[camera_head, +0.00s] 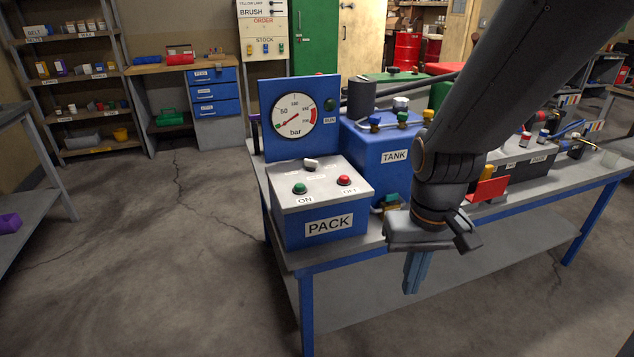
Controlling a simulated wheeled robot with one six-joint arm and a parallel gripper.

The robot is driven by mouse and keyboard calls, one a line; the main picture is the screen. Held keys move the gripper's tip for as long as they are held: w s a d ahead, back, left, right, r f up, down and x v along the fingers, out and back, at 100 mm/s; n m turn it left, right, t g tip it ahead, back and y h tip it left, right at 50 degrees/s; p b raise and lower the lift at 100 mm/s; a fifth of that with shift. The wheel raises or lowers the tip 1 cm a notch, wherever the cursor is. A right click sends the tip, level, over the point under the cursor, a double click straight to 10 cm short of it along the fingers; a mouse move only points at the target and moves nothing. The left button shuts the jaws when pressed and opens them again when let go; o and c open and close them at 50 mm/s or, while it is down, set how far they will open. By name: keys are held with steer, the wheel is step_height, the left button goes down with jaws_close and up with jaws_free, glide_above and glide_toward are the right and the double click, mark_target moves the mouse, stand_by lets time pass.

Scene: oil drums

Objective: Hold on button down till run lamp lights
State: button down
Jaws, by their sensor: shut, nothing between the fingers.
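The blue PACK box (318,213) stands at the near left corner of the bench, with a light grey sloped top. The green ON button (299,188) is on the left of that top, and the red OFF button (344,181) is on the right. The RUN lamp (330,104) is dark green and looks unlit, at the upper right of the blue gauge panel behind. My gripper (414,275) points down, shut and empty, to the right of the PACK box and apart from both buttons, by the bench's front edge.
A round bar gauge (293,117) has its needle towards the low end. A grey knob (310,164) sits behind the buttons. The blue TANK (385,150) with coloured valves stands behind my arm. A red part (488,189) lies to the right. Floor left of the bench is clear.

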step_height(320, 180, up, 14)
steer(key=m+t+y+p, duration=0.3)
steer(key=m+t+p, duration=0.35)
steer(key=p, duration=0.75)
glide_above(301, 189)
steer(key=shift+f+n+t, duration=0.1)
steer(key=shift+n+t, duration=0.85)
step_height(301, 189, down, 6)
steer(key=b, duration=0.8)
steer(key=shift+f, duration=0.15)
steer(key=shift+f+b, duration=1.05)
steer(key=shift+f, duration=0.25)
steer(key=shift+f, duration=0.1)
